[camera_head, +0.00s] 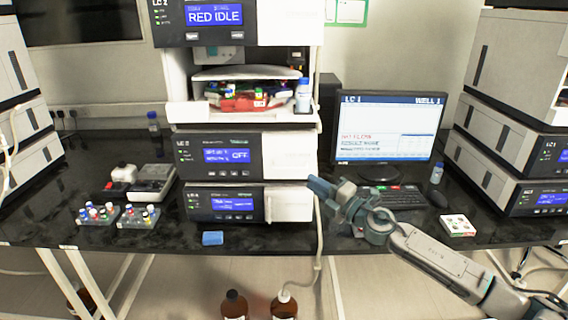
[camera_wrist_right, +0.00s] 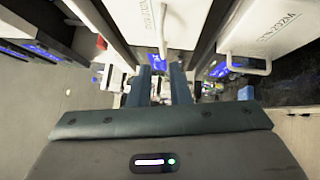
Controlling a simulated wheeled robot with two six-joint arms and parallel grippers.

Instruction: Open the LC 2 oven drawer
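The LC 2 stack stands in the middle of the black bench in the head view. Its top unit (camera_head: 236,22) reads "RED IDLE". Below are an open bay with bottles, a unit reading "OFF" (camera_head: 222,156), and a bottom unit (camera_head: 226,203) with a blue display. I cannot tell which one is the oven drawer. My right gripper (camera_head: 322,190) is at the bottom unit's right front corner; contact is unclear. In the right wrist view its two fingers (camera_wrist_right: 166,88) are apart with nothing seen held between them. White fronts with bar handles (camera_wrist_right: 243,64) show beyond. My left gripper is out of view.
A monitor (camera_head: 388,130), keyboard (camera_head: 394,196) and mouse stand right of the stack. Vial racks (camera_head: 138,217) and a blue block (camera_head: 212,238) lie at left and front. Other stacks flank the bench. A pale tube hangs near my right gripper; brown bottles (camera_head: 284,305) stand below.

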